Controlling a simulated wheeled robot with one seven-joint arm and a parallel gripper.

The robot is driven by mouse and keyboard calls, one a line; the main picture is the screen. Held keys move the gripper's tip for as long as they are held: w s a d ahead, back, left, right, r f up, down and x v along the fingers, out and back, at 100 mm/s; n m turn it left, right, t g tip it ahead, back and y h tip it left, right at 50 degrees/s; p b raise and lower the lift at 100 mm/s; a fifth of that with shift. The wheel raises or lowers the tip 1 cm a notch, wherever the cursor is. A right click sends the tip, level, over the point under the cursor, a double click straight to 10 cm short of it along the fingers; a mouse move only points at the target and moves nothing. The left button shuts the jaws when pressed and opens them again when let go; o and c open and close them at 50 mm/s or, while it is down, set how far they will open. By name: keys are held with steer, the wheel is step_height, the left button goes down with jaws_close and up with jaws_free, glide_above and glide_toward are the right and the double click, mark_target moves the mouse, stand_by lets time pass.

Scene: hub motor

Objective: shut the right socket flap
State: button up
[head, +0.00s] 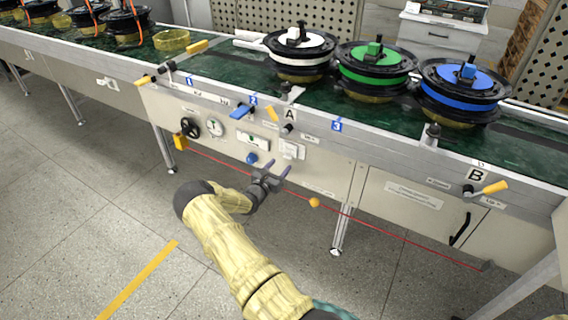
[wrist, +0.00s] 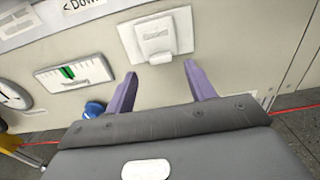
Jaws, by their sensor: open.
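A white socket plate with a flap (wrist: 156,40) is on the cream front panel, at the top middle of the wrist view. It also shows in the head view (head: 291,150), small. A piece of the flap stands out from the plate with a small tab at its lower edge; I cannot tell how far it is open. My gripper (wrist: 160,72) has its two purple fingers spread, with nothing between them. The fingertips are just below the plate in the wrist view, and I see no contact. In the head view my gripper (head: 271,172) is in front of the panel, below the plate.
Left of the socket are a slider with a green mark (wrist: 70,73) and a blue knob (wrist: 94,108). A handwheel (head: 190,127) and gauge (head: 214,127) sit farther left. A red line (head: 400,236) runs in front below. Reels stand on the green conveyor above.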

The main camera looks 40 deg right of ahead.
mark_target(287, 158)
steer(key=shift+b+x, duration=0.3)
steer(key=shift+x, duration=1.9)
steer(key=c, duration=1)
steer(key=shift+w+d+f+t+h+b, duration=0.1)
steer(key=shift+d+t+h+b, duration=0.15)
steer(key=shift+b, duration=0.35)
steer(key=shift+f+t+h+b, duration=0.15)
steer(key=shift+h+b, duration=0.2)
steer(key=shift+b, duration=0.2)
steer(key=shift+r, duration=0.1)
steer(key=o, duration=1)
steer(key=shift+d, duration=0.1)
